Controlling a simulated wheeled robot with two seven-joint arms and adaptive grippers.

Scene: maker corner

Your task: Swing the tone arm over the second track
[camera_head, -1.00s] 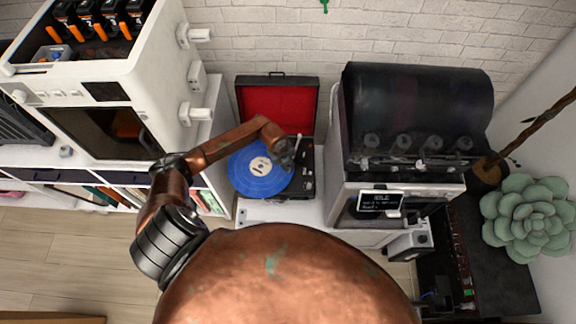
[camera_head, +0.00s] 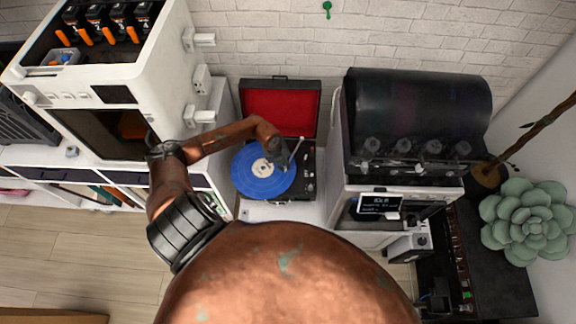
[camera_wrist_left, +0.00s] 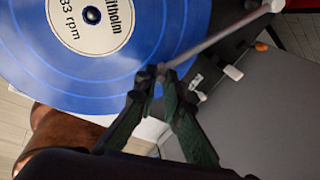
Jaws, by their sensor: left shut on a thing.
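A blue record (camera_head: 250,184) with a white label lies on the open turntable case (camera_head: 308,180), which has a red-lined lid. The thin metal tone arm (camera_head: 297,149) reaches from its pivot at the right back toward the record. My left gripper (camera_head: 286,165) is at the tone arm's free end, above the right part of the record. In the left wrist view, my left gripper (camera_wrist_left: 158,82) is shut on the tone arm (camera_wrist_left: 218,37), over the outer part of the record (camera_wrist_left: 150,62). The fingers hide the tone arm's tip. My right gripper is not in view.
A white cabinet (camera_head: 165,75) with side knobs stands to the left. A machine with a dark hood (camera_head: 415,105) stands close on the right. The case's red lid (camera_head: 280,108) stands up behind the record. A green succulent (camera_head: 528,220) is at far right.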

